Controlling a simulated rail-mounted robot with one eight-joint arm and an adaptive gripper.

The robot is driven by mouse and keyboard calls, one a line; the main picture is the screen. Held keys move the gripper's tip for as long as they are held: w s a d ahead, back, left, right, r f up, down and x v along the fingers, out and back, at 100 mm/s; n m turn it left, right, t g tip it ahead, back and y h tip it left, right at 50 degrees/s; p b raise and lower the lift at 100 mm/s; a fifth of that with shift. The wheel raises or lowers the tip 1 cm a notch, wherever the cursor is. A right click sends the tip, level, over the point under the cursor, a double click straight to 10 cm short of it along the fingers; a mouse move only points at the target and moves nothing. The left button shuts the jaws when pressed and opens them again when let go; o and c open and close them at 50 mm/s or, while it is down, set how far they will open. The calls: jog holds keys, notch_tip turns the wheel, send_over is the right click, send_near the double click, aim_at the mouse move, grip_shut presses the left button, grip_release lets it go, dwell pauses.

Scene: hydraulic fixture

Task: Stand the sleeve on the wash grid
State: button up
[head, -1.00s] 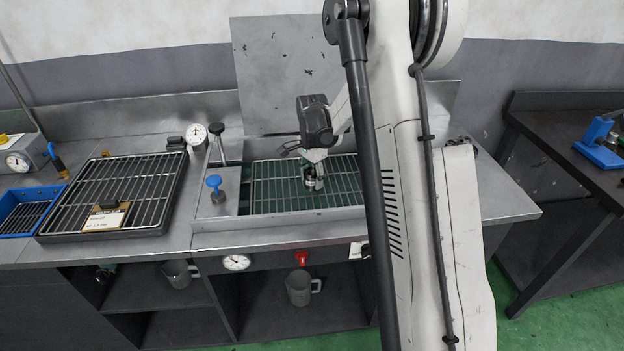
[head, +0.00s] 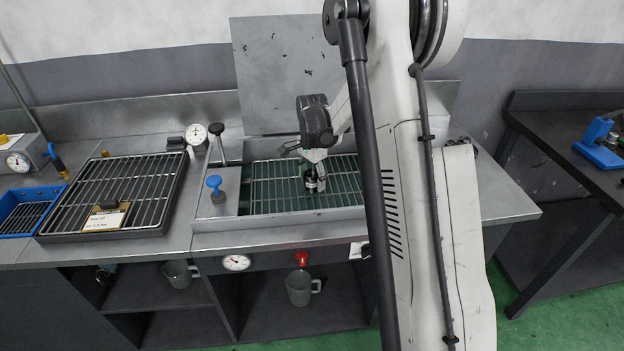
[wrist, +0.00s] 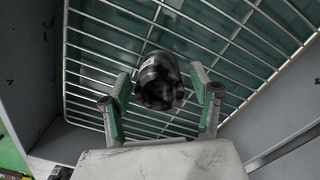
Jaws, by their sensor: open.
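The sleeve (head: 311,183) is a dark, short cylinder with a pale mark on its side. It stands on the wash grid (head: 275,187), a wire rack over a green-looking basin. In the wrist view the sleeve (wrist: 160,82) shows its open, hollow end toward the camera, with the grid bars (wrist: 100,45) behind it. My gripper (wrist: 163,92) is open around the sleeve, one green-and-grey finger on each side, with a visible gap at both sides. In the head view my gripper (head: 314,172) points down at the sleeve and partly covers it.
A raised metal lid (head: 285,75) stands behind the basin. A blue-knobbed valve (head: 215,185) and a black-topped lever (head: 218,140) stand left of the grid. A second wire rack (head: 120,185) with a labelled card lies further left. The grid around the sleeve is otherwise clear.

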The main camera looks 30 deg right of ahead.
aim_at(312, 174)
notch_tip(312, 174, up, 12)
jog(key=shift+f, duration=0.15)
jog(key=s+a+r+n+t, duration=0.3)
jog(key=s+a+r+n, duration=0.4)
jog(key=s+a+r, duration=0.5)
jog(key=s+a+f+n+t, duration=0.1)
jog(key=s+a+n+t, duration=0.1)
jog(key=s, duration=0.7)
jog(key=s+a+f+n+t, duration=0.1)
jog(key=s+a+n+t, duration=0.1)
jog(key=s+a+n, duration=0.3)
jog(key=s+n, duration=0.1)
jog(key=s, duration=0.3)
jog(key=shift+n, duration=0.4)
